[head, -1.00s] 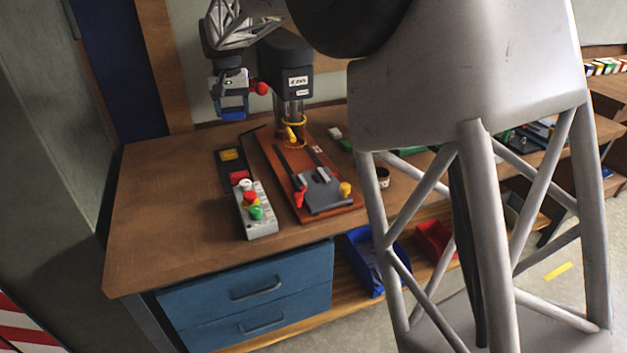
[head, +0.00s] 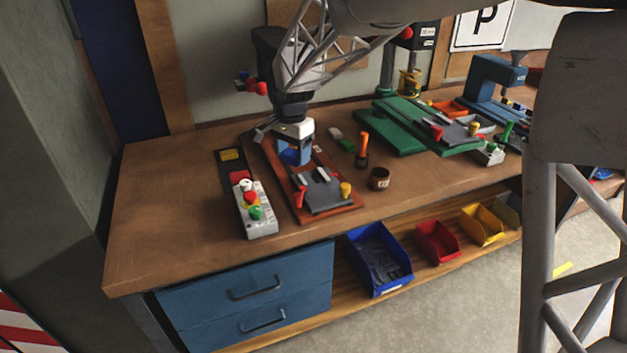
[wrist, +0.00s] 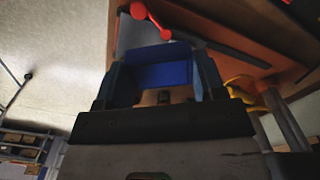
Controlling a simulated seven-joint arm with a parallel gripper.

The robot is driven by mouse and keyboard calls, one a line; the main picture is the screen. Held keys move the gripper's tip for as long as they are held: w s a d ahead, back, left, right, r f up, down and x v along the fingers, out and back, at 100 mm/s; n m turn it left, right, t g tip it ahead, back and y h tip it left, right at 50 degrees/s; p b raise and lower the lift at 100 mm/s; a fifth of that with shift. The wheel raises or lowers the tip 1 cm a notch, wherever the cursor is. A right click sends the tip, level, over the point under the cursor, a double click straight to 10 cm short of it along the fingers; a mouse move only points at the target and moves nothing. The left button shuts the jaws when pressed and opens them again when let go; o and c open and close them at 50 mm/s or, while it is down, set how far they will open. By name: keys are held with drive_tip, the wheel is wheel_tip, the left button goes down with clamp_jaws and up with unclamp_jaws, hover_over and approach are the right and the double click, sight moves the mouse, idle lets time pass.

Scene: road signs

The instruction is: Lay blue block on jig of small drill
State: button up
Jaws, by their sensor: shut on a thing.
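The blue block (head: 290,156) is held between the fingers of my gripper (head: 294,150), above the back part of the small drill's orange-red base plate (head: 343,208). In the wrist view the block (wrist: 165,74) sits between both fingers of my gripper (wrist: 162,80). The grey jig (head: 326,197), with a red lever (head: 299,196) and a yellow knob (head: 346,188), is at the front of the plate. The block is behind the jig and apart from it. The small drill's dark head (head: 268,45) stands behind my arm, which hides its column.
A control box (head: 256,212) with coloured buttons lies left of the plate. A brown cup (head: 379,178) and an orange-handled brush (head: 363,150) stand right. A larger green drill base (head: 410,128) is farther right. The wooden bench's (head: 160,220) left front is clear.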

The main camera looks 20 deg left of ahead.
drive_tip(key=s+d+f+m, duration=0.2)
drive_tip(key=d+f+m, duration=0.4)
drive_tip(key=d, duration=0.4)
drive_tip(key=shift+s+d+f, duration=0.3)
drive_tip(key=shift+s+f, duration=0.1)
drive_tip(key=shift+f, duration=0.4)
drive_tip(key=shift+w+a, duration=0.1)
hover_over(314, 179)
drive_tip(key=shift+a+f, duration=0.1)
drive_tip(key=shift+f, duration=0.65)
drive_tip(key=shift+f, duration=1.7)
drive_tip(key=shift+f, duration=0.15)
